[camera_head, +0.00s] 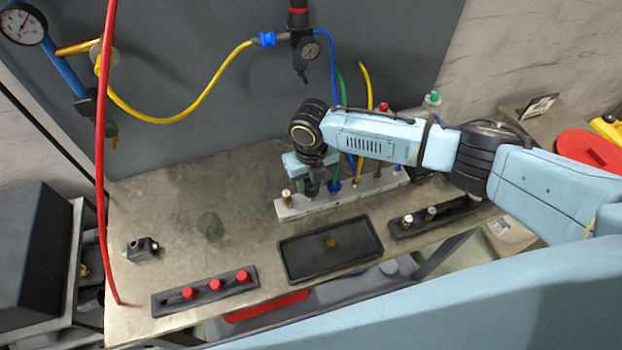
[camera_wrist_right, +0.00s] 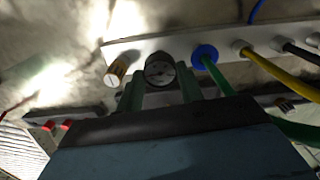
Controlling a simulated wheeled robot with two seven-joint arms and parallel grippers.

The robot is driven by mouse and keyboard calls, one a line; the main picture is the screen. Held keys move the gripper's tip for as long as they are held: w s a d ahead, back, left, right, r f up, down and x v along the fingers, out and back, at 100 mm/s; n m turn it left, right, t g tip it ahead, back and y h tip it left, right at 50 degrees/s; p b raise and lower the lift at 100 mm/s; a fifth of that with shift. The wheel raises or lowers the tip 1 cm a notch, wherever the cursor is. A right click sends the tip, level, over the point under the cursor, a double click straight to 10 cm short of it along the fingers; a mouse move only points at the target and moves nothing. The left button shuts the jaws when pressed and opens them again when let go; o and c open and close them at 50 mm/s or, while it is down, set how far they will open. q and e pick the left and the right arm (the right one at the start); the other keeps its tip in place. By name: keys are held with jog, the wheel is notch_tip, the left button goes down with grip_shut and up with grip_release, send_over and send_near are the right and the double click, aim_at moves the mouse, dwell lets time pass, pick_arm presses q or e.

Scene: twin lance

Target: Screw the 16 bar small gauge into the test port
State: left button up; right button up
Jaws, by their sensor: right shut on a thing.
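My right gripper (camera_head: 313,190) is over the left part of the white port block (camera_head: 322,206) at the back of the bench. The gauge is at the near edge of the block (camera_wrist_right: 225,36), between a brass fitting (camera_wrist_right: 116,72) and a blue collar (camera_wrist_right: 205,53). The scale is too small to read. The port under the gauge is hidden, so I cannot tell whether the gauge touches it. My left gripper is not in view.
A black tray (camera_head: 300,268) with a small brass piece (camera_head: 331,243) lies in front of the block. A rack with red caps (camera_head: 215,284) is front left; a dark rack with fittings (camera_head: 408,220) is right. Coloured hoses rise from the block. A red hose (camera_head: 101,150) hangs left.

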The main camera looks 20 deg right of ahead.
jog(key=m+p, duration=0.1)
jog(key=m, duration=0.1)
jog(key=m+p, duration=0.1)
jog(key=m, duration=0.1)
jog(key=shift+s+a+r+m+p, duration=0.1)
jog(key=shift+r+m+p, duration=0.05)
jog(key=shift+m+p, duration=0.25)
jog(key=shift+m, duration=0.7)
jog(key=shift+f+m, duration=0.25)
jog(key=shift+m, duration=0.45)
jog(key=m, duration=1.2)
jog(key=shift+m, duration=0.4)
jog(key=m, duration=0.4)
jog(key=o, duration=1)
jog(key=shift+c, duration=0.2)
